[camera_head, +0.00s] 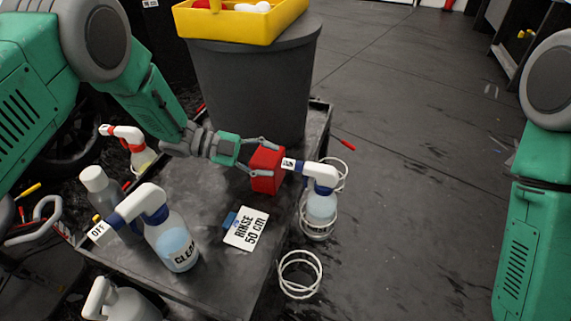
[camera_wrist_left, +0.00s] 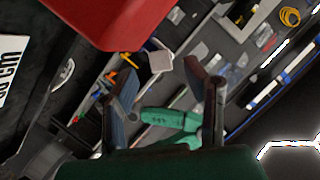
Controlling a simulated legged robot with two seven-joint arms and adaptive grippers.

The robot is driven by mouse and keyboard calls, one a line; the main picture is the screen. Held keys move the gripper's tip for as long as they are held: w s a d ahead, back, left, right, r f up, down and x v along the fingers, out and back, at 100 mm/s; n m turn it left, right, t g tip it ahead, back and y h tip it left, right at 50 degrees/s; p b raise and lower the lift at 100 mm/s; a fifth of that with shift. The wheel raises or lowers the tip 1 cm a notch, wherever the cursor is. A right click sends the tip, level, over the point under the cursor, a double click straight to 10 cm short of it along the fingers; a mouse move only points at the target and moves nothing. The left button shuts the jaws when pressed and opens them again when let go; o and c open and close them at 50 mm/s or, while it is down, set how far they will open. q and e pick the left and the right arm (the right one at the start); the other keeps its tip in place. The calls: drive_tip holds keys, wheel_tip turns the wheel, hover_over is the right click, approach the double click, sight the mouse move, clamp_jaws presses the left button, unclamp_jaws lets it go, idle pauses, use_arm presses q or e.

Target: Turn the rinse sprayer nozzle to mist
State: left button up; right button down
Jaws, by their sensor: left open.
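The rinse sprayer (camera_head: 321,207) is a clear bottle with a white and blue head, upright in a white wire ring at the table's right edge. Its nozzle end (camera_head: 290,164) points left and bears a small white label, too small to read. A red block (camera_head: 266,170) sits at that nozzle end; I cannot tell whether they are joined. My left gripper (camera_head: 268,157) is open, its fingers at the block's left side, close to it. In the left wrist view the block (camera_wrist_left: 110,20) fills the upper left, outside the open fingers (camera_wrist_left: 165,90). My right gripper is out of view.
A card reading "RINSE 50 cm" (camera_head: 246,229) stands in front. A dark bin (camera_head: 255,85) stands behind. An empty ring (camera_head: 299,274) hangs at right.

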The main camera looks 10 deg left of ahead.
sight(284, 162)
use_arm(q)
drive_tip(key=shift+x, duration=0.95)
drive_tip(key=shift+d+f, duration=0.25)
drive_tip(key=shift+d, duration=0.05)
drive_tip(key=shift+w+d, duration=0.1)
drive_tip(key=shift+d, duration=1)
drive_tip(key=shift+a, duration=0.25)
clamp_jaws()
drive_tip(key=shift+a, duration=0.45)
drive_tip(key=shift+d+n, duration=0.35)
drive_tip(key=shift+n, duration=0.05)
drive_tip(key=shift+d+n+g+y, duration=0.2)
drive_tip(key=shift+n+g+y, duration=0.1)
drive_tip(key=shift+n+g, duration=0.2)
drive_tip(key=shift+w+a+n+g, duration=0.1)
drive_tip(key=shift+a+n+g, duration=0.25)
drive_tip(key=shift+n+g, duration=0.65)
drive_tip(key=shift+d+n+y, duration=0.2)
drive_tip(key=shift+n+y, duration=0.1)
drive_tip(key=shift+n, duration=0.4)
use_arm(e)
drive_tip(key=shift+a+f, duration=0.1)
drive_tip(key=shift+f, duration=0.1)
